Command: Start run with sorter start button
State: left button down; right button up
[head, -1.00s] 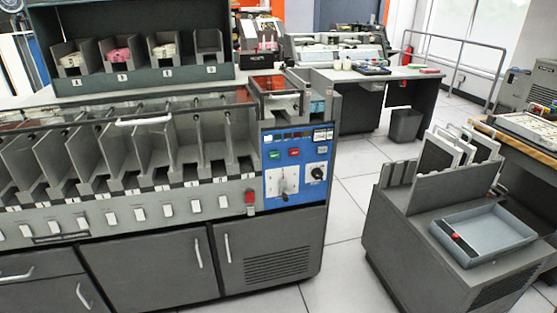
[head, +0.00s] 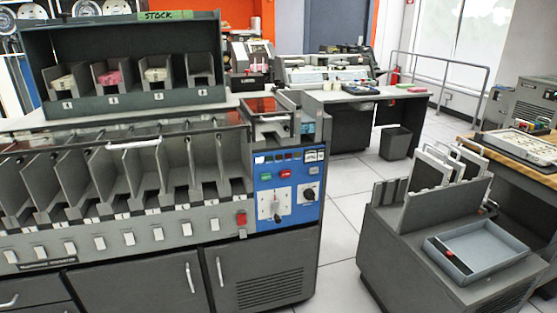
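The card sorter (head: 130,200) fills the left and middle of the head view, with a row of open grey pockets. Its blue control panel (head: 297,203) is at the right end. On the panel a green button (head: 266,177) sits left of a red button (head: 283,175); labels are too small to read. Below are a large white-plated dial (head: 271,205) and a black knob (head: 308,194). A separate red switch (head: 241,219) is on the sorter's front, left of the panel. The card hopper (head: 270,118) is above the panel. Neither of my grippers shows.
A grey cart (head: 420,250) with a shallow tray (head: 478,250) and upright racks stands at the right. Light tiled floor (head: 345,215) is free between it and the sorter. A bin (head: 396,142) and a desk with machines are behind. A wooden-topped table (head: 520,148) is at far right.

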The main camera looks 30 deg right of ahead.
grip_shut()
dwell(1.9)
